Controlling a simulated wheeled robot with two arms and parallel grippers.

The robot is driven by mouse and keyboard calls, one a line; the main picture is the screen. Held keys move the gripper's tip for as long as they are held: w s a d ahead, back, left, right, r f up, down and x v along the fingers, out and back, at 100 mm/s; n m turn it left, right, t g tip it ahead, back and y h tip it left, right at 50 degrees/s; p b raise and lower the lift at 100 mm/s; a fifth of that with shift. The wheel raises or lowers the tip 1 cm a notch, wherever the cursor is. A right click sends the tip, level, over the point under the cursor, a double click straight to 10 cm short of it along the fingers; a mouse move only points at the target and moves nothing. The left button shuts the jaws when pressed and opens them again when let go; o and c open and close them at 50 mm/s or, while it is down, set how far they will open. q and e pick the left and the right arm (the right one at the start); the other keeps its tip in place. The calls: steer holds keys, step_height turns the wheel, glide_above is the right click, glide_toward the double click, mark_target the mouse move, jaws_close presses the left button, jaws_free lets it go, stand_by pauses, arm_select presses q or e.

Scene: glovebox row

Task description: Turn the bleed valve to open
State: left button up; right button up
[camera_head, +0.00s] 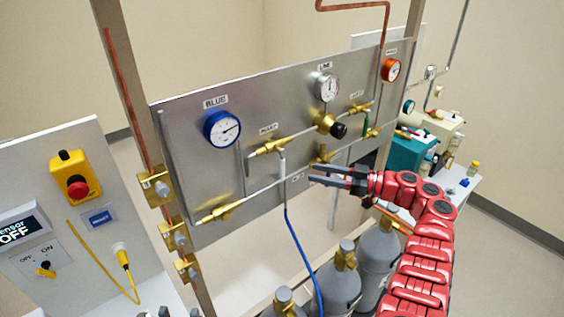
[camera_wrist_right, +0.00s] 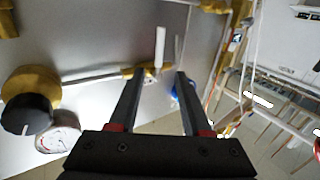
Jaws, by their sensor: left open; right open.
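A steel panel (camera_head: 200,120) carries brass valves and gauges. Its small labels are too blurred to read, so I cannot tell which valve is the bleed valve. One brass valve (camera_head: 268,147) has a white lever (camera_head: 282,162) hanging down. Another brass valve (camera_head: 323,155) sits below the black-knobbed regulator (camera_head: 327,122). A third valve (camera_head: 220,212) is at lower left. My right gripper (camera_head: 316,174) is open and empty in front of the panel. In the right wrist view the gripper (camera_wrist_right: 159,74) has a white lever (camera_wrist_right: 160,48) beyond and between its fingertips, seemingly apart. My left gripper is out of view.
A blue-rimmed gauge (camera_head: 222,129) and a line gauge (camera_head: 327,86) are on the panel. Grey cylinders (camera_head: 338,285) and a blue hose (camera_head: 296,240) are below. A bench with equipment (camera_head: 405,153) stands right. A yellow box with red button (camera_head: 75,178) is left.

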mark_target(282, 166)
steer(key=b+x, duration=0.2)
steer(key=x, duration=0.8)
steer(key=shift+w+f+b, duration=0.1)
steer(key=shift+f+b, duration=0.1)
steer(key=shift+b, duration=0.1)
steer(key=shift+w+a+r, duration=0.1)
steer(key=shift+w+a, duration=0.1)
steer(key=shift+a, duration=0.2)
steer(key=shift+c, duration=0.2)
jaws_close()
